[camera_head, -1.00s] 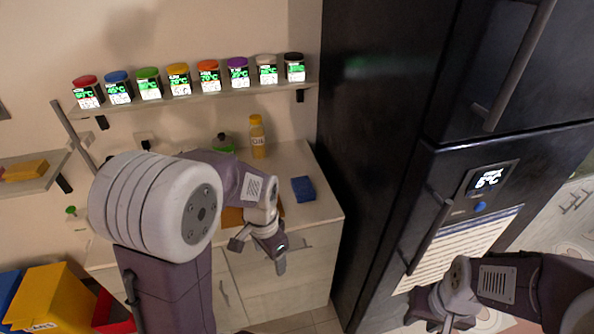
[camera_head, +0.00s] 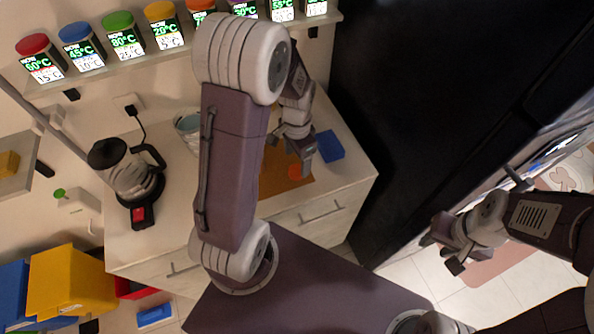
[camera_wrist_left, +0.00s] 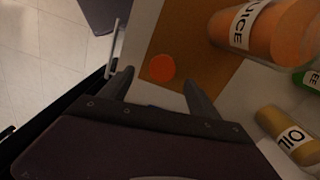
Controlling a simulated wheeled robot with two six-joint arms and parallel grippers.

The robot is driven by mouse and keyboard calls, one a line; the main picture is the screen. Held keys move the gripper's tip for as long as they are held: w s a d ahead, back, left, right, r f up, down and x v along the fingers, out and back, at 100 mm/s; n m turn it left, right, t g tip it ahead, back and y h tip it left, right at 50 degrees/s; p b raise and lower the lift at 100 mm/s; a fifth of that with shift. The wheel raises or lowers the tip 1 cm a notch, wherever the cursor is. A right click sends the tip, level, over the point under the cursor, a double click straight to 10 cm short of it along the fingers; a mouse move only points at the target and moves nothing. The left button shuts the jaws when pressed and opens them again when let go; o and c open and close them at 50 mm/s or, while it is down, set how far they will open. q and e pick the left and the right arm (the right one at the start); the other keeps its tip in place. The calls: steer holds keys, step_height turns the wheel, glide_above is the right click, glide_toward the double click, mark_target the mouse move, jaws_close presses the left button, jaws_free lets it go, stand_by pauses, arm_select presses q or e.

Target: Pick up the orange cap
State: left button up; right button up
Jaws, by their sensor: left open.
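The orange cap (camera_wrist_left: 162,68) is a flat round disc lying on a brown board on the counter. It also shows in the head view (camera_head: 296,171), close to my left fingertips. My left gripper (camera_wrist_left: 158,77) is open and empty. In the left wrist view its two fingers are on either side of the cap, which appears between and slightly beyond the tips. I cannot tell the height of the fingers above the board. My right gripper (camera_head: 445,254) is off to the right above the floor, its fingers apart and nothing seen between them.
A blue block (camera_head: 329,145) lies right of the gripper. A kettle (camera_head: 126,170) stands left on the counter. The dark fridge (camera_head: 400,110) borders the right side.

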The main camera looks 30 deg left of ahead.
mark_target(296, 171)
arm_select(q)
steer(key=shift+w+a+f, duration=0.15)
steer(key=shift+a+f, duration=0.15)
steer(key=shift+f, duration=0.25)
step_height(296, 171, down, 4)
steer(key=shift+d, duration=0.1)
steer(key=shift+f, duration=0.3)
steer(key=c, duration=1.4)
